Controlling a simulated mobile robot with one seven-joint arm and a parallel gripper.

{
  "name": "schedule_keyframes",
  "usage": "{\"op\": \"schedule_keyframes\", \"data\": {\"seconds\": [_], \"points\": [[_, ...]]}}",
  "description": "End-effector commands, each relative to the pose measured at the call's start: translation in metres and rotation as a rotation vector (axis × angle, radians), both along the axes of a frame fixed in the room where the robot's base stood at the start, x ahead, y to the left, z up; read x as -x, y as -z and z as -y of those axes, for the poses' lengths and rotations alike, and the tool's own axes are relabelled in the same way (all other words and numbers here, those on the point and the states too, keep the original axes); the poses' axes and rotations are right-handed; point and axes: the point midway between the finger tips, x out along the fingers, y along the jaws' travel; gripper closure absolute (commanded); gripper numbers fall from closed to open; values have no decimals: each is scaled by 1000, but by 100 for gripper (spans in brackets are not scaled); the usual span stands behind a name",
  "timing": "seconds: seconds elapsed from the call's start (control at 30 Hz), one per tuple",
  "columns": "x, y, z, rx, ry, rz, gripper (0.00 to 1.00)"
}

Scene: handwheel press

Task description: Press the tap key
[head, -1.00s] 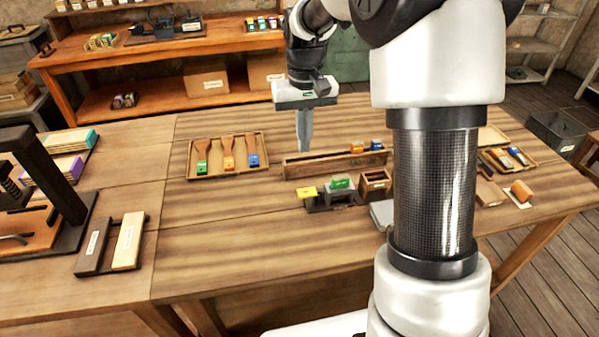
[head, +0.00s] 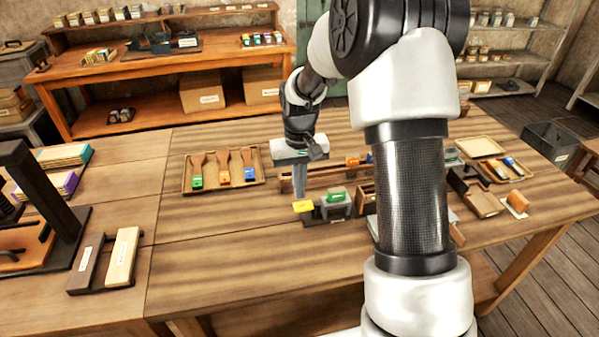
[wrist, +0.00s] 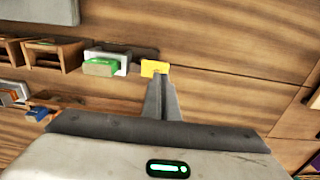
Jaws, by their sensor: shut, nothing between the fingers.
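A yellow key top (head: 303,206), which looks like the tap key, sits at the left end of a small dark fixture on the table. Beside it on the right is a green block (head: 337,197) on a grey housing. My gripper (head: 299,197) is shut and empty, pointing down with its tips right at the yellow top. In the wrist view the yellow top (wrist: 154,67) shows just beyond the fingertips (wrist: 164,77), partly covered by them. I cannot tell whether they touch.
A long wooden rack (head: 325,176) stands just behind the key. A tray with three coloured-tipped brushes (head: 223,186) lies to the left. A press (head: 45,205) and two blocks, one pale (head: 123,257), stand further left. The table front is clear.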

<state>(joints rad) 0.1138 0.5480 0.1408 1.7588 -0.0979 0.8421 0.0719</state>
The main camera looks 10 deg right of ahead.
Motion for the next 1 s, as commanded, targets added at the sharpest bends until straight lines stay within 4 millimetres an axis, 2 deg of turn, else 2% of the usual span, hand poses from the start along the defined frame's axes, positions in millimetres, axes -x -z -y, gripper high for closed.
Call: {"op": "schedule_keyframes", "data": {"seconds": [0.1,0.23,0.7,1.0], "points": [[0,17,0,-1,0,-1,100],[0,27,0,-1,0,-1,100],[0,33,-1,10,-2,0,100],[0,49,-8,176,-7,-1,100]]}}
